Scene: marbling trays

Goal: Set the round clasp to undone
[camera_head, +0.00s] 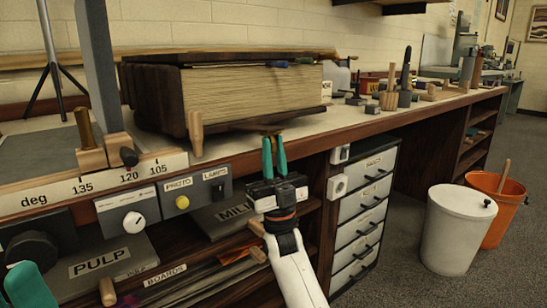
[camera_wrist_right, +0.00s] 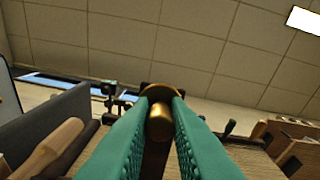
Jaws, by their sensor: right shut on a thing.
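A thick book (camera_head: 250,92) with dark wooden covers and cream pages lies on the bench, its front side toward me. A round brass clasp (camera_wrist_right: 160,118) sits between the teal fingers of my right gripper (camera_wrist_right: 160,128) in the right wrist view. In the head view, my right gripper (camera_head: 274,152) reaches up to the book's lower front edge and mostly hides the clasp. The right gripper is shut on the clasp. I cannot tell whether the clasp is fastened. A teal part of my left gripper (camera_head: 28,285) shows at the lower left; its opening is not clear.
A wooden peg (camera_head: 195,132) stands at the book's front left. A degree scale (camera_head: 90,187) and a panel with a dial (camera_head: 128,212) lie further left. Drawers (camera_head: 362,200) stand under the bench. A white bin (camera_head: 455,235) and an orange bucket (camera_head: 507,205) stand on the floor.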

